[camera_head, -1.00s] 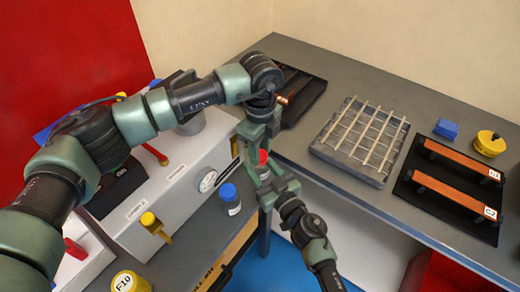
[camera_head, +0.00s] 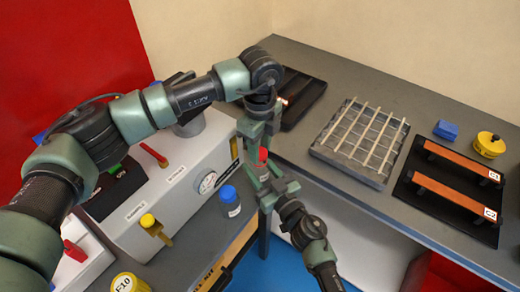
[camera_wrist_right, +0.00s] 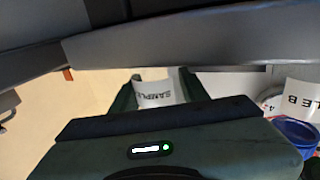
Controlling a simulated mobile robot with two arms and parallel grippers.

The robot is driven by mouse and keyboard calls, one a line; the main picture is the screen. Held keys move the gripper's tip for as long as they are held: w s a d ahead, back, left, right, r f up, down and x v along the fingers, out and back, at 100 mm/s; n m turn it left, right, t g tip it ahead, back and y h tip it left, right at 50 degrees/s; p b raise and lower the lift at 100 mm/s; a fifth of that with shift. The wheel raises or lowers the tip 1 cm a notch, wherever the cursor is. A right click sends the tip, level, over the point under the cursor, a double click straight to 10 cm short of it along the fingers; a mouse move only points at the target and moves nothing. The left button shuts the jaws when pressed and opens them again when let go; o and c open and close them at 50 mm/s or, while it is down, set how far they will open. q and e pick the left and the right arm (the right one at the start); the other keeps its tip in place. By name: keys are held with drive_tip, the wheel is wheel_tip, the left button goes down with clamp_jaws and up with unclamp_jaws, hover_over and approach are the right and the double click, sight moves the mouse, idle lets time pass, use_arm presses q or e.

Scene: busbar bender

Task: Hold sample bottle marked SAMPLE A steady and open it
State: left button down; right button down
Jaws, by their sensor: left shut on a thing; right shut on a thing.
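The sample bottle with a red cap (camera_head: 263,156) is upright between my two grippers, mostly hidden by their fingers in the head view. My left gripper (camera_head: 259,144) comes down from above and is shut on the bottle's top at the red cap. My right gripper (camera_head: 267,178) comes from the lower right and is shut on the bottle's body. In the right wrist view, the white label (camera_wrist_right: 155,93) between the fingers reads SAMPLE; its last letter is hidden. I cannot tell whether the cap is loosened.
A blue-capped bottle (camera_head: 229,200), its label ending LE B in the right wrist view (camera_wrist_right: 301,97), stands close by. The grey machine (camera_head: 165,192) with a gauge is left. A grid rack (camera_head: 360,140) and a black tray with copper bars (camera_head: 455,180) lie on the right bench.

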use_arm(q)
drive_tip(key=shift+r, duration=0.4)
drive_tip(key=shift+r, duration=2)
use_arm(e)
drive_tip(key=c, duration=0.7)
unclamp_jaws()
drive_tip(key=shift+o, duration=0.2)
